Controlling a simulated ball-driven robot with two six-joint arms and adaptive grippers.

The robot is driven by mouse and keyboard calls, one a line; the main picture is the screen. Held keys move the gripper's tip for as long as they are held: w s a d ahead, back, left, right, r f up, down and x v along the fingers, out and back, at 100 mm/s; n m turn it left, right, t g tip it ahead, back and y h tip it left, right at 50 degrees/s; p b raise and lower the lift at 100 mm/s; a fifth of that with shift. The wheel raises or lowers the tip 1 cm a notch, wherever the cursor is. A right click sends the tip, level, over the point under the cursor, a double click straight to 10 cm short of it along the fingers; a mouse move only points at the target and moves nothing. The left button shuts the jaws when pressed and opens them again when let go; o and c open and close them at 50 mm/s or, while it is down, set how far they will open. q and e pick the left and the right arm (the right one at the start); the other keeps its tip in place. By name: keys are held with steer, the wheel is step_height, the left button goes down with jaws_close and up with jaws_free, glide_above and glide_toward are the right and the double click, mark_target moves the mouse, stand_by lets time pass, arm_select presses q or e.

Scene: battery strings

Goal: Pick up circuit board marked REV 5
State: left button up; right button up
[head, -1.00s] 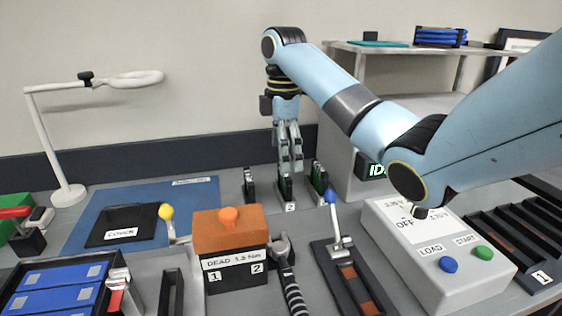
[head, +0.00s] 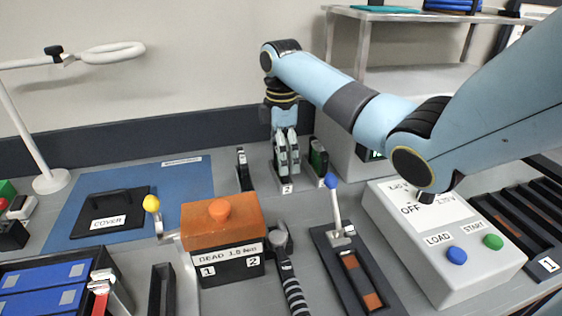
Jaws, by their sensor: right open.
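Several small upright slots stand at the back of the bench. One on the right holds a green circuit board (head: 318,158); its marking is too small to read. A middle stand (head: 286,187) is labelled 2, and a dark stand (head: 244,170) is to its left. My right gripper (head: 288,172) points down right at the middle stand, its fingers around or just in front of it. The fingers hide whatever sits in that stand. They are open, and I cannot tell whether they touch anything. I see no REV 5 text. My left gripper is not in view.
In front are an orange-topped box (head: 222,226), a striped-handled tool (head: 290,285), a blue-knobbed lever (head: 334,205) and a white LOAD/START box (head: 445,240). A black cover (head: 112,214) lies on a blue mat (head: 185,190). A lamp (head: 48,180) stands at left.

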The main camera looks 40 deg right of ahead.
steer(key=shift+f, duration=0.8)
steer(key=c, duration=1)
steer(key=shift+r, duration=0.1)
